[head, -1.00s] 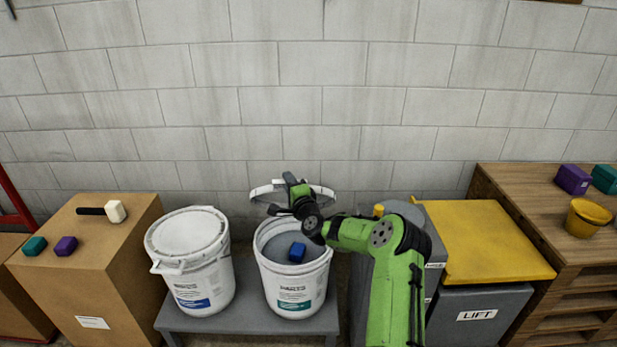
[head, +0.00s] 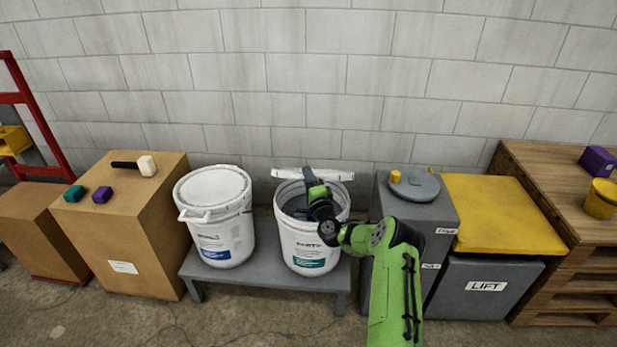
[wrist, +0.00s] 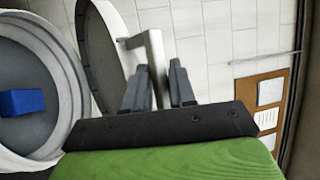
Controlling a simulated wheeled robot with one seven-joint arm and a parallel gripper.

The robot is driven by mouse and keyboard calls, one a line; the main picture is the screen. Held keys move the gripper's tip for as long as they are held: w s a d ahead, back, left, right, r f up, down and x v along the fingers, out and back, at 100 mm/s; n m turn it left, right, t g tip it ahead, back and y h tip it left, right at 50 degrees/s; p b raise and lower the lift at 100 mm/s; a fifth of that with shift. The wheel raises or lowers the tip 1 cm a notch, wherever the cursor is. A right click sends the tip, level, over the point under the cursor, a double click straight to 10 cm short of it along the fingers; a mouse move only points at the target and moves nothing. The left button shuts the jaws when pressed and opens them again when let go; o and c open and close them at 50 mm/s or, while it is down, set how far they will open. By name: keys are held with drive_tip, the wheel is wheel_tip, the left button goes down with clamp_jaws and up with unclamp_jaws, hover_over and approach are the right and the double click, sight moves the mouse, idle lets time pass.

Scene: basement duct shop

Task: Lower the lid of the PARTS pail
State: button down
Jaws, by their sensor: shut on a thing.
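The PARTS pail (head: 308,245) is a white bucket with a green label on a low grey bench. Its lid (head: 335,175) is raised behind the rim and shows nearly edge-on as a thin white strip. My gripper (head: 308,176) is above the pail's mouth, at the lid. In the wrist view, my gripper (wrist: 159,85) is shut on the lid's pale bracket-shaped handle (wrist: 155,55). The raised lid (wrist: 103,55) shows there beside the pail's open mouth (wrist: 62,65). A blue block (wrist: 22,102) lies inside the pail; my arm hides it in the head view.
A closed white pail (head: 215,225) stands close on the left on the same bench (head: 255,275). A grey cabinet (head: 395,210) with a round lid is close on the right. Beyond it is a LIFT bin (head: 490,300) with a yellow top. A block wall (head: 300,80) stands behind.

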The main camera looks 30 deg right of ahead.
drive_tip(key=shift+d+f, duration=0.1)
drive_tip(key=shift+f, duration=0.05)
drive_tip(key=c, duration=1.1)
unclamp_jaws()
drive_tip(key=shift+w+d+f, duration=0.1)
drive_tip(key=shift+s+a, duration=0.2)
drive_tip(key=shift+s, duration=0.1)
drive_tip(key=v, duration=1.5)
drive_tip(key=shift+p, duration=0.3)
drive_tip(key=shift+s, duration=0.1)
